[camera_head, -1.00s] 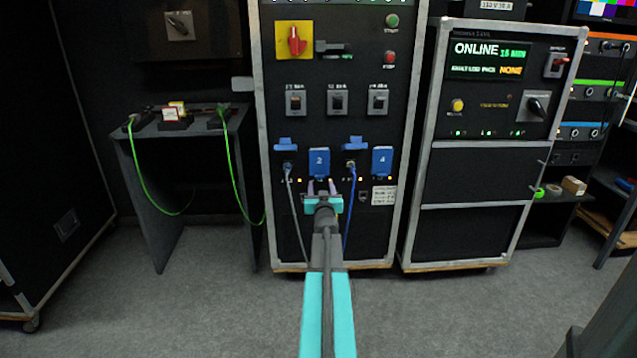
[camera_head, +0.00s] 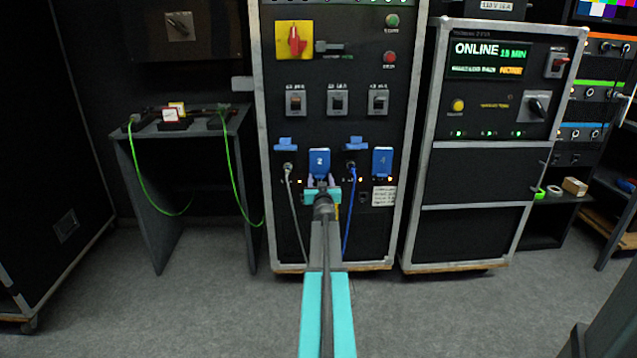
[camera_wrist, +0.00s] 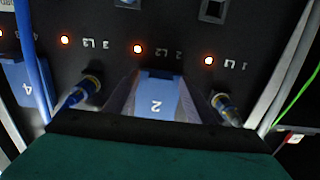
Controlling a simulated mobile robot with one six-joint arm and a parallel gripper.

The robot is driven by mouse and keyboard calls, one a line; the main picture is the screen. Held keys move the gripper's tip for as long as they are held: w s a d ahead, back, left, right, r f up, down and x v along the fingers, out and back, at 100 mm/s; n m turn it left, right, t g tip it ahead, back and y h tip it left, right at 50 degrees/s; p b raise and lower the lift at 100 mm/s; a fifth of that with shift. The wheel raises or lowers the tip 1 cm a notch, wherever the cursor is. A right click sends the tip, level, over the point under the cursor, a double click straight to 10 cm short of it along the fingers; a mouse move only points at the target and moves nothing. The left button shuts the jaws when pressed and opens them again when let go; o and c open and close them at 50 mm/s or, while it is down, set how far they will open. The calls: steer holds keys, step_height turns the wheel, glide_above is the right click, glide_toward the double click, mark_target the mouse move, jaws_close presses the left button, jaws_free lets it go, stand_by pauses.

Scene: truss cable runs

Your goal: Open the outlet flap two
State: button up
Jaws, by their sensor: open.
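The blue outlet flap two (camera_head: 319,162), marked "2", hangs closed over its outlet on the black power cabinet. It also shows in the wrist view (camera_wrist: 156,98), upside down, between the two fingers. My gripper (camera_head: 321,184) is open at the flap's lower edge, with a finger on each side of it. Whether the fingers touch the flap I cannot tell. In the wrist view the near part of the flap is hidden behind the gripper body.
Outlets one and three have raised flaps (camera_head: 286,144) and plugged cables, a grey cable (camera_head: 296,210) and a blue cable (camera_head: 350,210), hanging on either side of my gripper. Flap four (camera_head: 382,161) is closed at the right. A side table (camera_head: 185,132) with green cables stands left.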

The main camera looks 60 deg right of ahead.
jaws_close()
steer(key=shift+a, duration=0.6)
steer(key=shift+d, duration=0.55)
steer(key=shift+s+d+r+p, duration=0.1)
steer(key=shift+d+p, duration=0.05)
steer(key=shift+p, duration=0.25)
steer(key=shift+s+d+r+p, duration=0.1)
steer(key=shift+s+p, duration=0.05)
steer(key=shift+p, duration=0.4)
